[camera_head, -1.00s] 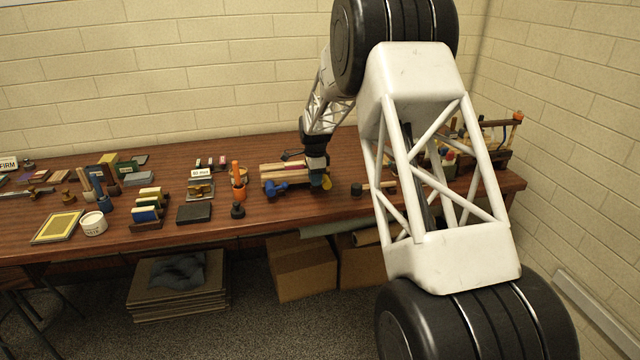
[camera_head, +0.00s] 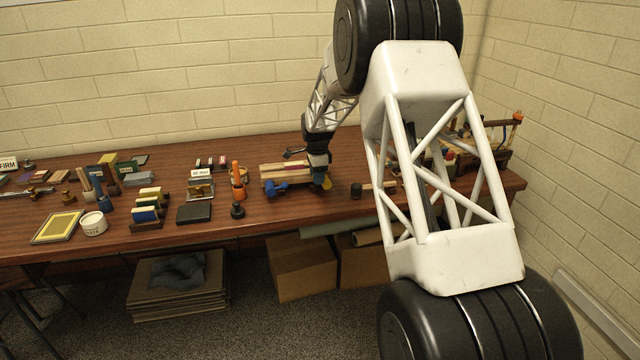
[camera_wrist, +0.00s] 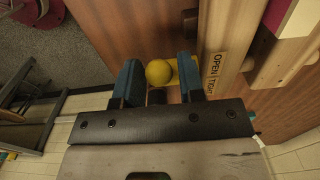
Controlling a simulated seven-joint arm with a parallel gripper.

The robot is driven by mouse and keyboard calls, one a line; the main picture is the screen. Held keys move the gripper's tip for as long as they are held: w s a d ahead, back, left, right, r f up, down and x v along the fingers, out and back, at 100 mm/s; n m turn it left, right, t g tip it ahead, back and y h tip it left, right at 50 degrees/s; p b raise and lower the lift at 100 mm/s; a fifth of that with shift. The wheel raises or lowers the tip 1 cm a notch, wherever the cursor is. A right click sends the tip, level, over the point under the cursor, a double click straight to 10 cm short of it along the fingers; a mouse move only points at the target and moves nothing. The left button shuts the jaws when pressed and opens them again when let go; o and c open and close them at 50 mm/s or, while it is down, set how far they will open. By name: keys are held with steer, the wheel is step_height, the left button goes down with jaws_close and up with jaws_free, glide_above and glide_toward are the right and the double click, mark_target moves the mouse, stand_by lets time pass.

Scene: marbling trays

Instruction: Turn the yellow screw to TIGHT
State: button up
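The yellow screw (camera_head: 327,183) is at the right end of the wooden press (camera_head: 280,168) on the bench, partly hidden by my arm's end. In the wrist view its round yellow knob (camera_wrist: 159,72) lies between the two blue fingers of my gripper (camera_wrist: 160,82). Gaps show on both sides of the knob, so the fingers are open around it. More yellow shows behind the right finger. A label reading OPEN | TIGHT (camera_wrist: 214,75) is on the wooden beam to the right of the fingers.
A blue screw (camera_head: 276,188) is at the front left of the press. A dark round object (camera_head: 356,190) stands to the right. The front bench edge is close by.

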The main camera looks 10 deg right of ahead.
steer(key=shift+a+f, duration=0.25)
stand_by(0.5)
steer(key=c, duration=0.6)
steer(key=shift+o, duration=0.2)
steer(key=shift+d+r, duration=0.4)
steer(key=shift+d, duration=0.05)
steer(key=shift+d+r, duration=0.2)
steer(key=shift+d, duration=0.25)
steer(key=shift+d, duration=0.25)
steer(key=o, duration=0.6)
steer(key=shift+c, duration=0.2)
